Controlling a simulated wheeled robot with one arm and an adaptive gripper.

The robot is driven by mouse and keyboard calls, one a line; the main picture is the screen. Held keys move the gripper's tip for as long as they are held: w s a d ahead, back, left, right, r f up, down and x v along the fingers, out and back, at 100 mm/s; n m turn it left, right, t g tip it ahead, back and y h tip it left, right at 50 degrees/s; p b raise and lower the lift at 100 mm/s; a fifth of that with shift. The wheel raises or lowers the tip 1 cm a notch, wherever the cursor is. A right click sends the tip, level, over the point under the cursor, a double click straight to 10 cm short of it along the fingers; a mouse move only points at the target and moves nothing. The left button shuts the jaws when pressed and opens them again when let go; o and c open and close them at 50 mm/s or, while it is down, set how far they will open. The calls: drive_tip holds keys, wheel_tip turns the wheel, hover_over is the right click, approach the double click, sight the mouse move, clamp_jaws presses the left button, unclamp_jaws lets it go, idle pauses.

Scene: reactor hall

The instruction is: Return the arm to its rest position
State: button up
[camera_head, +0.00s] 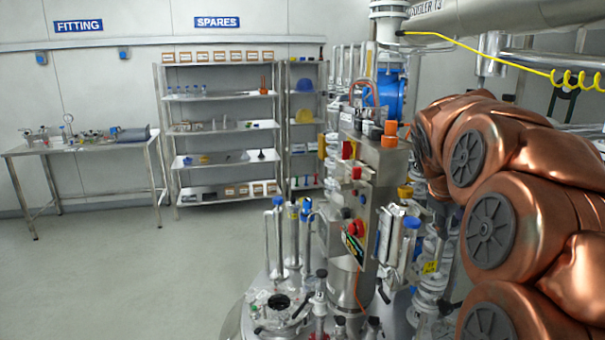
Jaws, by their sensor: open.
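My copper-coloured arm (500,200) fills the right side of the head view, folded with several rounded joints stacked close together. Its links stand in front of the right part of the reactor equipment. My gripper does not show in this view; it is hidden or out of frame, so I cannot see what is near it.
The reactor lid (290,315) with valves and pipes stands at lower centre, close to my arm. A control box (372,160) rises above it. A yellow coiled cable (575,80) hangs at upper right. Shelves (220,128) and a workbench (85,147) stand behind. The left floor (120,270) is clear.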

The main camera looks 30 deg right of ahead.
drive_tip(key=s+a+f+y, duration=0.15)
drive_tip(key=a+f, duration=0.25)
drive_tip(key=a, duration=0.6)
drive_tip(key=s+a+f+y, duration=0.15)
drive_tip(key=a+f, duration=0.25)
drive_tip(key=a, duration=0.6)
drive_tip(key=s+a+f+g+y, duration=0.1)
drive_tip(key=s+a+f+g, duration=0.1)
drive_tip(key=s+a+f, duration=0.3)
drive_tip(key=s+a+f+g+y, duration=0.1)
drive_tip(key=s+a+f, duration=0.4)
drive_tip(key=s+a, duration=0.5)
drive_tip(key=a+y, duration=0.1)
drive_tip(key=a, duration=0.2)
drive_tip(key=shift+s+f+g, duration=0.25)
drive_tip(key=shift+s+g, duration=0.05)
drive_tip(key=shift+g, duration=0.1)
